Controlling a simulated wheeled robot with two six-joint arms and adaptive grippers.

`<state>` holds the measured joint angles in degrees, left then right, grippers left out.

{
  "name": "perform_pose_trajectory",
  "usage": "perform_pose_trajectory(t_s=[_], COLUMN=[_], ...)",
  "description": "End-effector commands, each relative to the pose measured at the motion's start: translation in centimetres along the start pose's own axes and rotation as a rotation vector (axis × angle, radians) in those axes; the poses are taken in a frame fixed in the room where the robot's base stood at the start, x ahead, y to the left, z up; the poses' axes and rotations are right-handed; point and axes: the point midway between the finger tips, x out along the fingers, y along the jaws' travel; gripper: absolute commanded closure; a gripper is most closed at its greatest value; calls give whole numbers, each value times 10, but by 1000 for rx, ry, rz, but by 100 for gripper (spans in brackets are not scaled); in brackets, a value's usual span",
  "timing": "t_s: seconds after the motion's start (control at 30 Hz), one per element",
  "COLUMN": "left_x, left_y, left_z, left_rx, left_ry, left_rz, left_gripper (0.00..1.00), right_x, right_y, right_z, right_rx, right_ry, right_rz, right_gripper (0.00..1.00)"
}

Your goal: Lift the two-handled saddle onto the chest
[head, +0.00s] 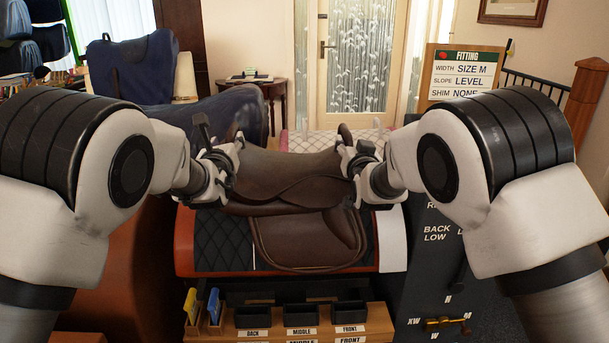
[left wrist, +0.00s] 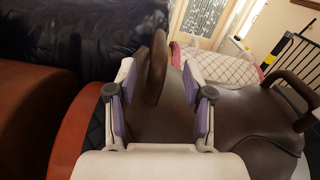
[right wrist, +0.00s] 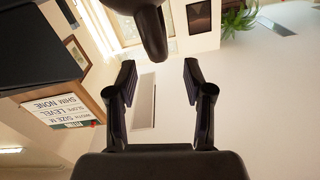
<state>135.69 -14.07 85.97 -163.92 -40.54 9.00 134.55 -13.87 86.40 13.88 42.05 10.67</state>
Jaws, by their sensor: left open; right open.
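The brown two-handled saddle (head: 290,180) rests on a rounded body covered with a black quilted, red-edged pad (head: 220,240). My left gripper (head: 232,150) is at the saddle's left end. In the left wrist view its open fingers (left wrist: 160,90) have the upright left handle (left wrist: 154,65) between them or just beyond; contact cannot be told. My right gripper (head: 352,155) is at the right end, near the right handle (head: 346,138). In the right wrist view its fingers (right wrist: 160,85) are open and empty, with a dark rounded piece beyond the tips. I cannot tell which thing is the chest.
A wooden rack (head: 295,320) with labelled dark bins stands in front, below the saddle. A dark panel (head: 435,270) with dial markings is at the right. A fitting sign (head: 460,75) reads size M, level, none. A white quilted piece (head: 320,140) lies behind the saddle.

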Motion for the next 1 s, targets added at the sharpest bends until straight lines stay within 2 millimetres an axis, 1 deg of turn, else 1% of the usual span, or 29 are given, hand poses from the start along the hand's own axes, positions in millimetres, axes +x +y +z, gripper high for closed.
perform_pose_trajectory(t_s=[0.07, 0.17, 0.5, 0.6, 0.7, 0.93, 0.97, 1.0], left_x=[2, 10, 65, 74, 78, 78, 78, 78], left_y=[0, 0, 1, 1, 1, 1, 1, 1], left_z=[-1, -2, -2, -2, -2, -2, -2, -2], left_rx=[0, -2, -3, -2, -1, 0, 0, 0], left_ry=[1, 1, 2, 3, 3, 3, 3, 3], left_rz=[0, 0, 1, 1, 1, 1, 1, 1], left_gripper=[48, 48, 48, 48, 48, 48, 59, 73], right_x=[2, 10, 65, 74, 78, 78, 78, 78], right_y=[0, 0, 1, 1, 1, 1, 0, 0], right_z=[1, 2, 2, 2, 1, 1, 1, 1], right_rx=[0, 1, 2, 1, 1, 0, 0, 0], right_ry=[-1, -2, -1, -2, -3, -3, -3, -3], right_rz=[0, 0, 0, 1, 1, 1, 1, 1], right_gripper=[48, 48, 48, 48, 48, 48, 59, 73])
